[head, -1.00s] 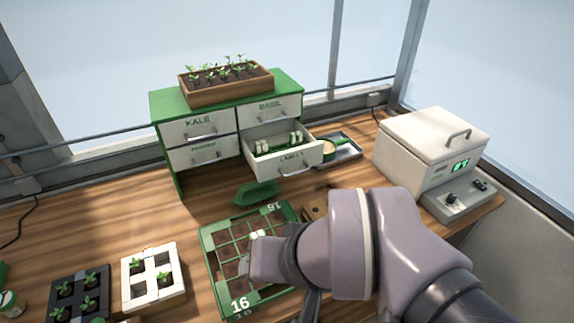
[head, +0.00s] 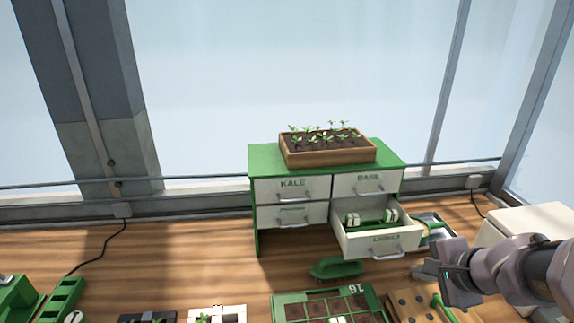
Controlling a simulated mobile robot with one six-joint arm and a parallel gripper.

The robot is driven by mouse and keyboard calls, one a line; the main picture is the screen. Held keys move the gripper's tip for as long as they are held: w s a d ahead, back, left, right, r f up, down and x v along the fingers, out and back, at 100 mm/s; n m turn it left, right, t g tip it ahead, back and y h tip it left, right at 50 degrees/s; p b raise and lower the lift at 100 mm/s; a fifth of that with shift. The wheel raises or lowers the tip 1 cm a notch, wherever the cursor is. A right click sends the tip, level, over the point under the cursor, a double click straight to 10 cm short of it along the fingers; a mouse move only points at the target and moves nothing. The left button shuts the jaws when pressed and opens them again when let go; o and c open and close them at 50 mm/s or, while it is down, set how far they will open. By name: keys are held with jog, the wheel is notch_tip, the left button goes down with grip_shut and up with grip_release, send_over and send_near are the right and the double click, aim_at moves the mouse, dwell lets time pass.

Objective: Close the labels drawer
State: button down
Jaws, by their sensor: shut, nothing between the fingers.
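The labels drawer (head: 373,243) is the lower right drawer of the green and white cabinet (head: 254,226). It is pulled well out, and white rolls show inside it. My gripper (head: 418,268) is to the right of the drawer front and a little lower in the picture, apart from the handle as far as I can see. It is shut and empty. Its fingertips are small and partly blurred against the bench.
A wooden planter of seedlings (head: 327,155) stands on the cabinet. A green scoop-like tool (head: 335,268) and seed tray (head: 281,313) lie in front. A metal tray (head: 447,234) and white box (head: 530,228) are at right.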

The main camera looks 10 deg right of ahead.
jog(key=w+f+b, duration=0.2)
jog(key=w+f, duration=0.3)
jog(key=w, duration=0.3)
jog(key=shift+d+f, duration=0.15)
jog(key=shift+f, duration=0.1)
jog(key=p, duration=0.5)
send_near(373, 218)
jog(key=a+f, duration=0.1)
jog(key=w+a+f, duration=0.1)
jog(key=a, duration=0.1)
jog(key=shift+w+a+f, duration=0.1)
jog(key=shift+w+f, duration=0.2)
jog(key=shift+f, duration=0.1)
